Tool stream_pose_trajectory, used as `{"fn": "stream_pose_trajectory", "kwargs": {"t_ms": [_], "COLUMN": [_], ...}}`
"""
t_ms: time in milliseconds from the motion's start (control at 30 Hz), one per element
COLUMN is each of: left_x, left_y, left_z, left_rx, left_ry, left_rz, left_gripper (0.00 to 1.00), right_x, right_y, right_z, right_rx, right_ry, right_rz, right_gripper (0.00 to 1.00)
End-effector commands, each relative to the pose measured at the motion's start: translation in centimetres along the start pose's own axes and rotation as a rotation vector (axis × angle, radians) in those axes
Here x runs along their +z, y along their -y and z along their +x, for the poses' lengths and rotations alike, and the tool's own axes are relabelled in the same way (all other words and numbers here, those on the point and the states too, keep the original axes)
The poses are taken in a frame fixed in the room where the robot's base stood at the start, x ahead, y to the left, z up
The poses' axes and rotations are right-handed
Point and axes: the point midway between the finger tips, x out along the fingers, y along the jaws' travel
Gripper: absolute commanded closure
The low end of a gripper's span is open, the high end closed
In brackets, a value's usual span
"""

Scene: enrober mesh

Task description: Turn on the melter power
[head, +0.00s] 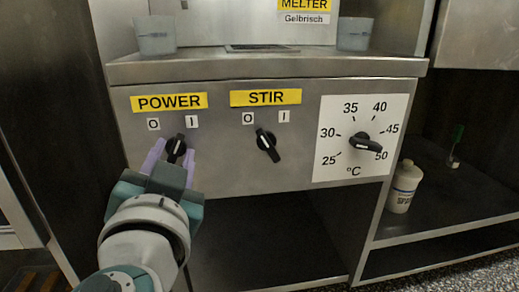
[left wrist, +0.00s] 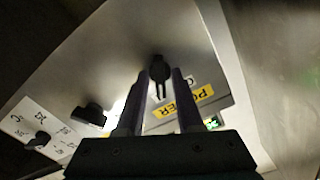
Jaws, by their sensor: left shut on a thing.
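The melter's steel front panel (head: 220,165) carries a black POWER knob (head: 177,147) under a yellow POWER label (head: 169,102), with O at its upper left and I at its upper right. The knob's upper end leans right, toward I. My left gripper (head: 174,152) is shut on this knob, one purple finger on each side. In the left wrist view the knob (left wrist: 160,68) shows between the fingertips (left wrist: 162,78). A finger partly hides the markings there. My right gripper is not in view.
The STIR knob (head: 267,144) is to the right, its upper end leaning toward O. Beyond it is a temperature dial (head: 365,143). Two grey cups (head: 155,36) (head: 354,34) stand on the ledge above. A white bottle (head: 404,187) stands on the right shelf.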

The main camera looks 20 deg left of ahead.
Motion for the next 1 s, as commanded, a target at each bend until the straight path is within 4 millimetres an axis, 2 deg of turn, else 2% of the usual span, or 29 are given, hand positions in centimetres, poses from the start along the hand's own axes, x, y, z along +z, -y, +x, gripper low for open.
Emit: {"fn": "stream_pose_trajectory", "kwargs": {"t_ms": [100,367,400,467,767,867,1000], "left_x": [0.1,0.0,0.0,0.0,0.0,0.0,0.0], "left_y": [-0.1,0.0,0.0,0.0,0.0,0.0,0.0], "left_z": [0.0,0.0,0.0,0.0,-0.3,-1.4,-4.2], "left_rx": [0.001,0.0,0.0,0.0,0.0,0.002,0.004], "left_ry": [0.0,0.0,0.0,-0.001,0.0,0.002,0.004], "left_rz": [0.056,0.067,0.067,0.066,0.065,0.065,0.066], "left_gripper": [1.0,1.0,0.62,0.56,0.55,0.55,0.55], "right_x": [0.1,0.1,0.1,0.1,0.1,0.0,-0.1], "right_y": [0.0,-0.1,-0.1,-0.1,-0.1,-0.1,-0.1], "right_z": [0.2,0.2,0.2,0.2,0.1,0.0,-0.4], "right_rx": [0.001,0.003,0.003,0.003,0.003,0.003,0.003], "right_ry": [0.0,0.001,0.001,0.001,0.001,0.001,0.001], "right_rz": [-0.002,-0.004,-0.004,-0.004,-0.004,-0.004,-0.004], "right_gripper": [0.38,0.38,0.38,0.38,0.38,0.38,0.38]}}
